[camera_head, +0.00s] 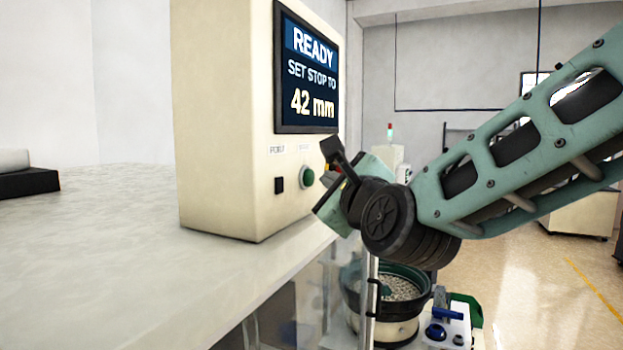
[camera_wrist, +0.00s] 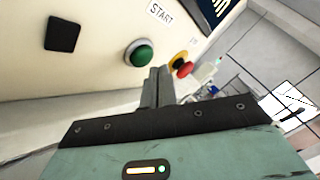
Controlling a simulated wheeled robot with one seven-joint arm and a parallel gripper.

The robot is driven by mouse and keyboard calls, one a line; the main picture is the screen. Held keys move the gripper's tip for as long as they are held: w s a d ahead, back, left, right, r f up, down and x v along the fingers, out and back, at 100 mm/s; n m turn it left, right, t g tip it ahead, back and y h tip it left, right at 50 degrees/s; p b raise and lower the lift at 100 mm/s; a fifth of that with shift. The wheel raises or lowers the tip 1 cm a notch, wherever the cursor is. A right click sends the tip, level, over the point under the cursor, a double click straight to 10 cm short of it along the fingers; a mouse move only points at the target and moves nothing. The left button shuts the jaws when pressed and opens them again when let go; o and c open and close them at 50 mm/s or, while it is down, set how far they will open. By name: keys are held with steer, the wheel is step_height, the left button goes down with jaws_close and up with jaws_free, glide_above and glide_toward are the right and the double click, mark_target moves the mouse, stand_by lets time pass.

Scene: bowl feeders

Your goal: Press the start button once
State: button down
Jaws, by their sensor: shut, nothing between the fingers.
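The round green start button (camera_head: 308,178) sits on the cream control box (camera_head: 222,120), below the screen. It also shows in the wrist view (camera_wrist: 139,52), with a START label (camera_wrist: 160,14) beside it. My gripper (camera_wrist: 157,72) is shut and empty. In the wrist view its fingertips appear just below and right of the green button, with a small gap in the picture. I cannot tell how far they are from the panel.
A black switch (camera_wrist: 62,34) and a red stop button on a yellow base (camera_wrist: 183,67) flank the green button. The screen (camera_head: 307,75) reads "READY SET STOP TO 42 mm". The box stands on a pale worktop (camera_head: 110,250). A bowl feeder (camera_head: 385,310) is below right.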

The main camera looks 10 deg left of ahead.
steer(key=shift+a, duration=0.1)
steer(key=shift+w+a+b, duration=0.15)
steer(key=shift+a+b, duration=0.2)
steer(key=shift+b, duration=0.15)
